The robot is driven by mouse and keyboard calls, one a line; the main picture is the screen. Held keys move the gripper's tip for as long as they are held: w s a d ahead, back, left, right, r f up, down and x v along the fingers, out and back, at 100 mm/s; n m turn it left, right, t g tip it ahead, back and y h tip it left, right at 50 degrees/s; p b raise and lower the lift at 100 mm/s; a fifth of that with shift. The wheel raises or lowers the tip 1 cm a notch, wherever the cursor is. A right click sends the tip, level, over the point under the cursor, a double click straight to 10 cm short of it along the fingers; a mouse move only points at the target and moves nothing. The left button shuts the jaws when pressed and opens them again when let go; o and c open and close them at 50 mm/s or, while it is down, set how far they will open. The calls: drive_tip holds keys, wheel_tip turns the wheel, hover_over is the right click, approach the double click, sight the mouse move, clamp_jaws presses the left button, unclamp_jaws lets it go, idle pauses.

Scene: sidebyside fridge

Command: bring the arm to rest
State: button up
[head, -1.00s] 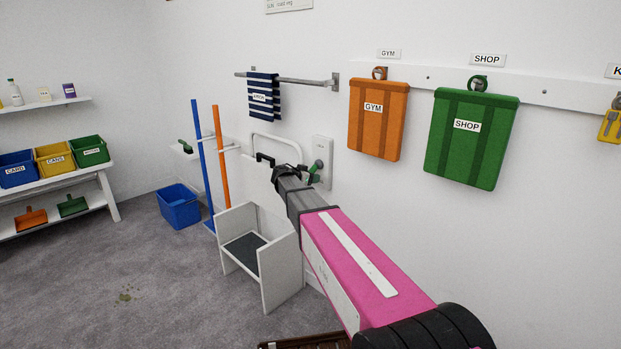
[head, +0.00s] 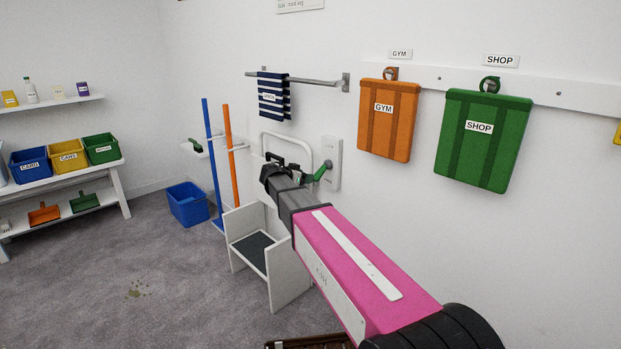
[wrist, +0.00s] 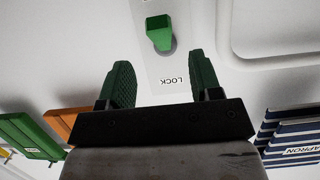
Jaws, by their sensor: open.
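My gripper (wrist: 162,76) is open, its two green fingers apart with nothing between them in the wrist view. In the head view my gripper (head: 287,167) is at the end of my outstretched pink and grey arm, close to the wall. A white wall plate marked LOCK (wrist: 168,84) is just beyond the fingertips. Its green handle (wrist: 159,34) lies past the fingers, apart from them in the wrist view. In the head view the plate (head: 335,152) and the green handle (head: 322,170) are just right of my gripper.
A white step stool (head: 290,268) stands below my arm. A towel rail (head: 325,82) with a striped apron (head: 273,98) is above it. Orange (head: 385,125) and green (head: 484,140) bags hang to the right. A blue bin (head: 188,205) stands left; the floor at left front is open.

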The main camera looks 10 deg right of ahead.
drive_tip(key=shift+s+a+r, duration=0.15)
drive_tip(key=shift+s+a, duration=0.1)
drive_tip(key=shift+a, duration=0.15)
drive_tip(key=s+d+f+n+g+y, duration=0.25)
drive_tip(key=s+d+f, duration=0.35)
drive_tip(key=s+f, duration=0.3)
drive_tip(key=s+f+n+g+y, duration=0.3)
drive_tip(key=s+f, duration=0.3)
drive_tip(key=s, duration=0.5)
drive_tip(key=s+d+f+n+g+y, duration=0.1)
drive_tip(key=s+f+n+g+y, duration=0.2)
drive_tip(key=s, duration=0.8)
wheel_tip(320, 180, down, 4)
drive_tip(key=n+y, duration=0.2)
drive_tip(key=y, duration=0.1)
drive_tip(key=shift+s, duration=0.4)
